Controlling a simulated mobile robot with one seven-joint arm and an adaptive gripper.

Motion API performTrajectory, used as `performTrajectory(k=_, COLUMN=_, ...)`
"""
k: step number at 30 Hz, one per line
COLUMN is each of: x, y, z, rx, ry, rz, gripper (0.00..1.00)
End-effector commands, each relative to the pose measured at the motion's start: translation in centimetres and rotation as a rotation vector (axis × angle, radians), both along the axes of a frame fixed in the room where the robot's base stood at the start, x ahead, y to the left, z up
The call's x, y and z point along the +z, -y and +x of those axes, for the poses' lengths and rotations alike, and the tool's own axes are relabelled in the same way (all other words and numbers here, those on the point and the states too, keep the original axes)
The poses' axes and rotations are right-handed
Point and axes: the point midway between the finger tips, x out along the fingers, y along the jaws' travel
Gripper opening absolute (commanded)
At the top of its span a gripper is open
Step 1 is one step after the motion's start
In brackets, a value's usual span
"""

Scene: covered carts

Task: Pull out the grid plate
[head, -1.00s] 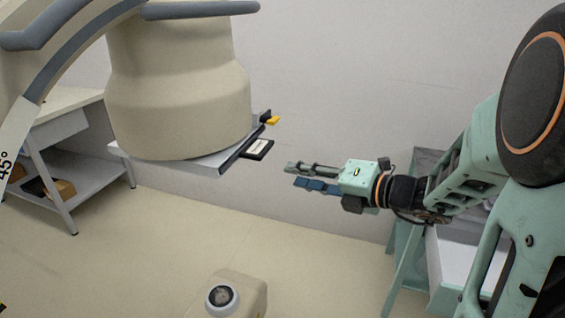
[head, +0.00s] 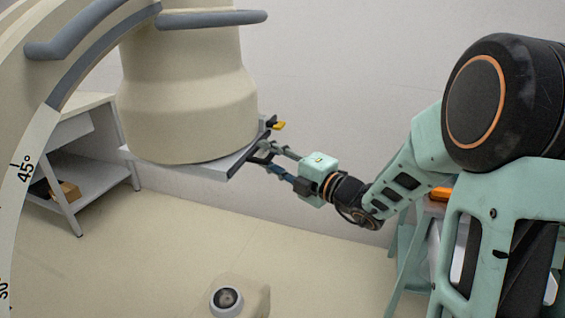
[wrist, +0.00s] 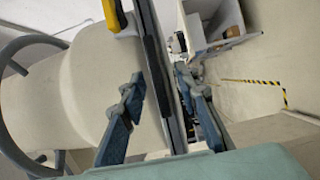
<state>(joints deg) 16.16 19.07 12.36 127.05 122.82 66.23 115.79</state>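A flat pale slab with a dark front edge (head: 236,168) sits under the beige round housing (head: 190,90). The grid plate's dark protruding tab is mostly hidden by my gripper in the head view. In the wrist view a dark, narrow strip, apparently the plate seen edge-on (wrist: 172,118), runs between my fingers. My gripper (head: 268,160) is at the slab's front edge, with one finger on each side of the strip. The fingers look open, with gaps beside the strip; I cannot tell whether either touches it.
A yellow lever (head: 279,125) sticks out just behind my gripper; it also shows in the wrist view (wrist: 112,14). The curved beige arm with angle marks (head: 28,165) is at left. A grey shelf table (head: 95,180) stands behind. A beige unit (head: 250,295) is below. The floor between is clear.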

Motion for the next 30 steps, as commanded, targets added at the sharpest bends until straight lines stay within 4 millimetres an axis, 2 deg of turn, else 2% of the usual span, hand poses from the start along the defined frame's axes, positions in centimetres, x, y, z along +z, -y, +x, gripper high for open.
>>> performTrajectory(k=4, x=-0.01, y=-0.78, z=0.69, rx=0.001, ry=0.001, rz=0.001, gripper=0.29)
performTrajectory(k=13, x=-0.02, y=-0.88, z=0.84, rx=0.0, ry=0.0, rz=0.0, gripper=0.29)
performTrajectory(k=21, x=-0.01, y=-0.87, z=0.83, rx=0.0, ry=0.001, rz=-0.001, gripper=0.0)
performTrajectory(k=29, x=-0.01, y=-0.86, z=0.83, rx=0.0, ry=0.001, rz=-0.001, gripper=0.0)
performTrajectory(k=30, x=-0.01, y=-0.86, z=0.83, rx=0.0, ry=0.001, rz=-0.001, gripper=0.05)
